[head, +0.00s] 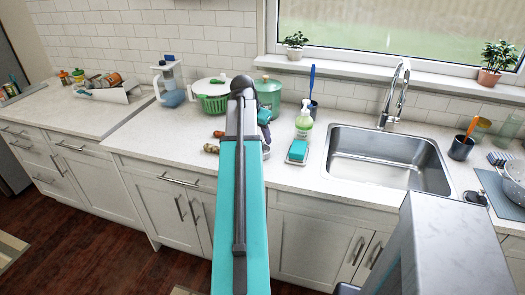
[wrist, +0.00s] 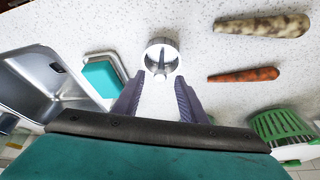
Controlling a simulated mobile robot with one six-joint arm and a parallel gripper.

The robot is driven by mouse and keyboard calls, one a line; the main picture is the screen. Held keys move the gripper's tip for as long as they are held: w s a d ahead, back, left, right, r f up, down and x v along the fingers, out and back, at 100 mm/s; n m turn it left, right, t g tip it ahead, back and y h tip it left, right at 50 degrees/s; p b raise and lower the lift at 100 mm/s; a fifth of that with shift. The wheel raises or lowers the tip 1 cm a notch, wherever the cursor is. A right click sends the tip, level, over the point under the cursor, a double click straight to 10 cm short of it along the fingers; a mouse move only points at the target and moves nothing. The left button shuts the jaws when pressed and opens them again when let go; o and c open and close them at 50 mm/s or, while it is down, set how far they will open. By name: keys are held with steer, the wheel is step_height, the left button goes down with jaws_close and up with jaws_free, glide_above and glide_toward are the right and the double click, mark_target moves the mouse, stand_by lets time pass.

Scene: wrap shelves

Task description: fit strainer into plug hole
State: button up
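A small round metal strainer (wrist: 161,50) with an upright post in its middle stands on the worktop in the wrist view. My gripper (wrist: 160,80) is open, its two dark fingers spread on the near side of the strainer with nothing held between them. In the head view my arm covers most of this spot, and part of the gripper (head: 264,116) shows beside it. The steel sink (head: 388,160) is to the right in the head view and at the left edge of the wrist view (wrist: 25,85). A dark oval in its basin, possibly the plug hole (wrist: 57,68), shows there.
A teal sponge (head: 298,150) on a small tray and a soap bottle (head: 304,122) stand between strainer and sink. Two root vegetables (wrist: 243,75) lie right of the strainer in the wrist view. A green colander (head: 214,104) and a green pot (head: 268,92) stand behind.

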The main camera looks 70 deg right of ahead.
steer(key=shift+p+x, duration=0.3)
steer(key=shift+x, duration=1.2)
jaws_close()
